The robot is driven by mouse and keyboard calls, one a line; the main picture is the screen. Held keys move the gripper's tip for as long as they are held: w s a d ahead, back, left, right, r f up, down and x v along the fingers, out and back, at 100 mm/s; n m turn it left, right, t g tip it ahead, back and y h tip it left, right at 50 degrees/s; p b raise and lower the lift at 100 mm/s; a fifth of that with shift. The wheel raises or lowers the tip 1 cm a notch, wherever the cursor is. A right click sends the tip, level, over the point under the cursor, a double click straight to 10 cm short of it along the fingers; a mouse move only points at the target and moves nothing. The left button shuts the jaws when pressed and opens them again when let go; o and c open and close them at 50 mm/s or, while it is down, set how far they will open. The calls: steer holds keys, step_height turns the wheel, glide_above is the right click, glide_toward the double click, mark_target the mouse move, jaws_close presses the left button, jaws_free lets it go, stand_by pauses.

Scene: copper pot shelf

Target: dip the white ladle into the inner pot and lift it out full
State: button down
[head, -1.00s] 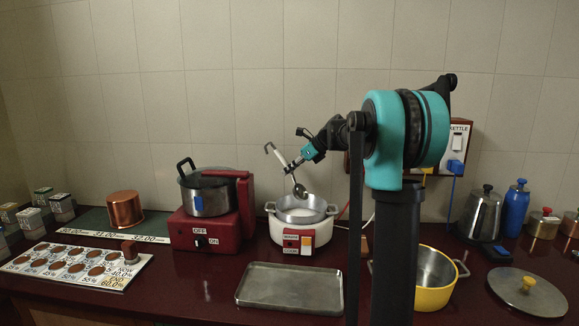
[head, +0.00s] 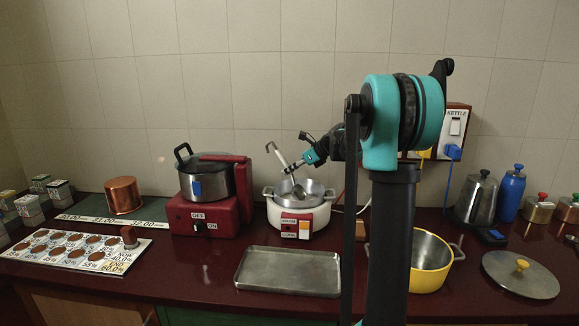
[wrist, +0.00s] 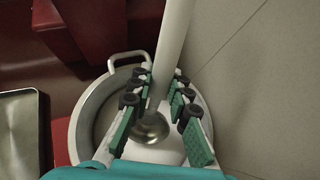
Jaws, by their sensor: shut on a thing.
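The white ladle has a pale handle (head: 275,155) with a hooked top and a shiny steel bowl (head: 298,191). My gripper (head: 289,168) is shut on the handle, above the cooker. In the wrist view my gripper (wrist: 160,112) has its green-padded fingers either side of the handle (wrist: 172,45). The bowl (wrist: 150,128) appears over or just within the mouth of the inner pot; its exact depth is unclear. The inner pot (head: 316,197) is grey metal and sits in the white cooker (head: 313,218). Its near part in the wrist view is hidden by my gripper.
Left of the cooker, a dark-handled pot (head: 215,184) stands on a red burner (head: 205,217). An empty metal tray (head: 288,272) lies in front. A yellow pot (head: 430,262) stands to the right, partly behind my arm. The tiled wall is close behind.

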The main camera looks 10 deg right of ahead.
mark_target(294, 181)
steer(key=shift+s+d+f, duration=0.1)
steer(key=shift+f, duration=0.85)
steer(key=shift+s+d+f, duration=0.1)
steer(key=shift+f, duration=0.8)
step_height(294, 181, down, 2)
steer(key=shift+d+g+h, duration=0.1)
steer(key=shift+g+h, duration=0.6)
steer(key=shift+h, duration=0.3)
steer(key=f+g+h, duration=0.2)
steer(key=shift+w+a+f+h, duration=0.1)
steer(key=shift+a+h, duration=0.1)
steer(key=shift+h, duration=0.2)
steer(key=shift+g+h, duration=0.3)
steer(key=shift+w+a+r+g+h, duration=0.3)
steer(key=shift+r+h, duration=0.2)
steer(key=shift+r, duration=0.9)
steer(key=shift+w+a+r+g+h, duration=0.15)
steer(key=shift+r+g+h, duration=0.35)
steer(key=shift+r, duration=0.95)
steer(key=shift+w+a+r+g+h, duration=0.1)
steer(key=shift+a+r+g+h, duration=0.3)
steer(key=shift+r, duration=1)
steer(key=shift+d, duration=0.1)
